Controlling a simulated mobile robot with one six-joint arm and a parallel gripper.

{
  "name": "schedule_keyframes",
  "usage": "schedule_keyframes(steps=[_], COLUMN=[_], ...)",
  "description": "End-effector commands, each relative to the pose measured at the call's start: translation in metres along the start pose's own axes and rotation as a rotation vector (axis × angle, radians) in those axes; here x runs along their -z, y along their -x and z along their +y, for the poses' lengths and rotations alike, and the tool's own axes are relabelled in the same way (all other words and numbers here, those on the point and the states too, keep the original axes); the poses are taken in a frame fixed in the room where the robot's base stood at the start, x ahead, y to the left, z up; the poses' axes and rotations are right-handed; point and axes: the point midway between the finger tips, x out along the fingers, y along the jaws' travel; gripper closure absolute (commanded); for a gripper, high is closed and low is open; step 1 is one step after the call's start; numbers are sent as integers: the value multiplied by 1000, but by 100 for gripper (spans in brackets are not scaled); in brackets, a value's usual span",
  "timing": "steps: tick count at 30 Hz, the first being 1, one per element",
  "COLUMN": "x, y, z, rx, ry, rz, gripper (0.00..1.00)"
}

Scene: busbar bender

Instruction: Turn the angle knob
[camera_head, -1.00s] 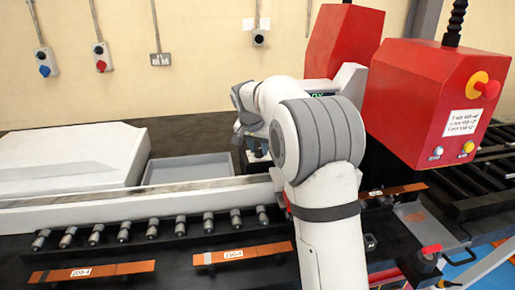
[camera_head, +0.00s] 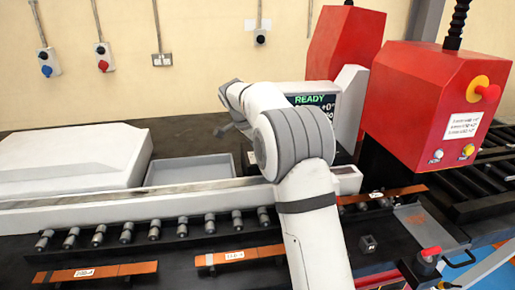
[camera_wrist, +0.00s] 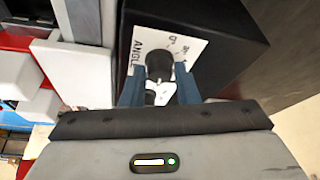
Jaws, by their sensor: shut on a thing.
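The angle knob (camera_wrist: 159,62) is a dark round knob on a white label marked "ANGLE" with degree figures, on a dark box (camera_wrist: 222,35) in the wrist view. My gripper (camera_wrist: 160,88) has its two blue fingers on either side of the knob, shut on it. A light-coloured part shows between the fingers below the knob. In the head view my arm hides the knob and my fingers. The screen (camera_head: 312,108) shows "READY" in green and a line ending in "+0°", partly covered by my arm.
The red machine housing (camera_head: 425,105) with an emergency stop (camera_head: 487,92) stands to the right of my arm. A grey tray (camera_head: 190,171) and a white block (camera_head: 75,160) lie to the left. Copper bars (camera_head: 95,273) lie at the front, below the rollers.

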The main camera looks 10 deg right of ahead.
Motion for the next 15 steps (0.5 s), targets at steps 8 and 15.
schedule_keyframes(steps=[8, 15], x=[0, -1], y=[0, 0], z=[0, 0], rx=[-4, -4], ry=[-11, -11], rz=[-1, -1], gripper=[95, 69])
